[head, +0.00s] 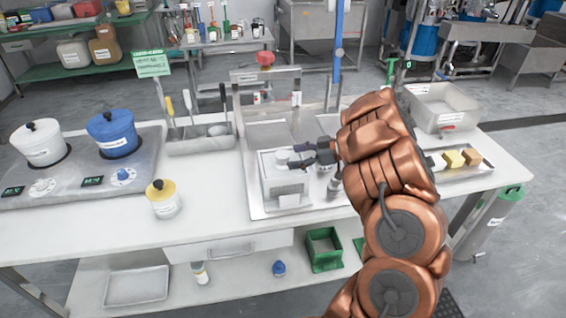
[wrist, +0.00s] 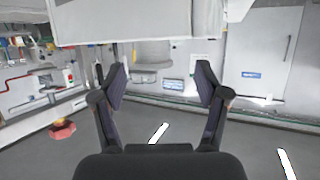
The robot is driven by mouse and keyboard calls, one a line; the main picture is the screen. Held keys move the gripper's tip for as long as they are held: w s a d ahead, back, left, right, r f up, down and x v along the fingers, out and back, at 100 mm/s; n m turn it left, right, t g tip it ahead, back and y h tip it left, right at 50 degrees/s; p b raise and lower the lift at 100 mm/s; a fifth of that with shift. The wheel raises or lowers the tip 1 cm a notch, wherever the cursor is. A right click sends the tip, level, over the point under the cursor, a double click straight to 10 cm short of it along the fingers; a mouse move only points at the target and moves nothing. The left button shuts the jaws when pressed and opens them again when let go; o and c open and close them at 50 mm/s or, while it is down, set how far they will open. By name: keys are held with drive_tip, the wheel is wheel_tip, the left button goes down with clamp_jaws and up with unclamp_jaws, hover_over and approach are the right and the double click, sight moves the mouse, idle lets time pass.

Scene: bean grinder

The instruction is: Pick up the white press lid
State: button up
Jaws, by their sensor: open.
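A white box-shaped press (head: 285,190) stands on a metal tray on the bench. Its white lid (head: 268,166) is on top, with a small round white knob (head: 282,156). My gripper (head: 299,156) comes in from the right at about the height of the knob, its dark fingers spread and overlapping the lid's right side in the head view. I cannot tell whether they touch it. In the wrist view my gripper (wrist: 160,70) is open, with nothing held between the fingers. A pale block (wrist: 130,20) crosses the top of that view; which part it is, I cannot tell.
A yellow-lidded white jar (head: 164,200) stands left of the press. White and blue pots (head: 112,136) sit on the stove at far left. A tool rack (head: 200,143) is behind. A tray with yellow and tan blocks (head: 455,158) is right of my arm.

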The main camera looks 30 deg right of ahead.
sight(282, 154)
drive_tip(key=shift+w+a+p, duration=0.35)
drive_tip(key=shift+w+p, duration=0.05)
drive_tip(key=shift+w, duration=0.2)
drive_tip(key=p+x, duration=0.1)
drive_tip(key=x, duration=0.2)
drive_tip(key=shift+w+d, duration=0.15)
drive_tip(key=shift+w, duration=0.1)
drive_tip(key=shift+w+a+f, duration=0.2)
drive_tip(key=shift+w, duration=0.05)
drive_tip(key=shift+c, duration=0.4)
drive_tip(key=c, duration=1.3)
